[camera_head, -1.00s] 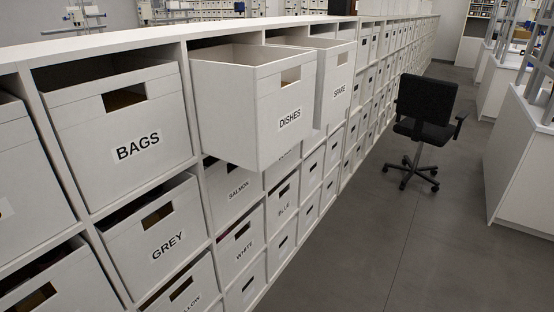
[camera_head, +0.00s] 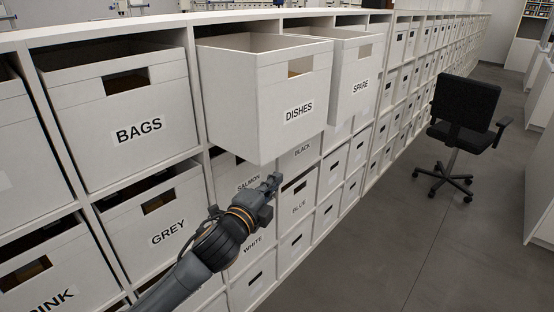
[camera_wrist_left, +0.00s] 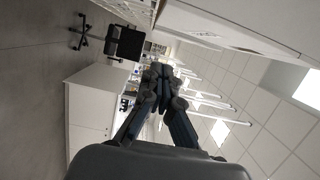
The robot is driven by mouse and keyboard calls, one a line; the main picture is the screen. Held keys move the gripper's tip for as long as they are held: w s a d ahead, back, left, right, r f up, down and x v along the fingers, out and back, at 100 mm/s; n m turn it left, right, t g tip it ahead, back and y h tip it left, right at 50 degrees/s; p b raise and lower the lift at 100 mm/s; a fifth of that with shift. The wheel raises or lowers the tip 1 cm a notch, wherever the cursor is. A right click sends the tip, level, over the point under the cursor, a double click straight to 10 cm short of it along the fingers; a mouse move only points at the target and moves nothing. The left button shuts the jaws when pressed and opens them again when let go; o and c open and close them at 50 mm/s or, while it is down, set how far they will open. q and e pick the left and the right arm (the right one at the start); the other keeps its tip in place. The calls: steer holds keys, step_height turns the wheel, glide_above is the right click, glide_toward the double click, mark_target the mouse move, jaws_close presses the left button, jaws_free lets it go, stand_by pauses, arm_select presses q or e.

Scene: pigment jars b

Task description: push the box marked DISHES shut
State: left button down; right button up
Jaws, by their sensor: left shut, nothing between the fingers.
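The white box marked DISHES (camera_head: 264,104) sticks well out of its shelf opening in the head view, its label on the front face. My left gripper (camera_head: 272,186) is below and in front of that box, near the SALMON and BLUE boxes, and appears apart from the DISHES box. In the left wrist view the left gripper (camera_wrist_left: 161,72) is shut with nothing between its fingers. A pale panel edge runs along the top of that view; I cannot tell which box or shelf it is. My right gripper does not show.
The SPARE box (camera_head: 356,75) also sticks out, just right of DISHES. The BAGS box (camera_head: 125,115) sits in its opening to the left. A black office chair (camera_head: 464,115) stands on the grey floor at right.

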arm_select(q)
steer(key=w+p, duration=0.3)
steer(key=w, duration=0.7)
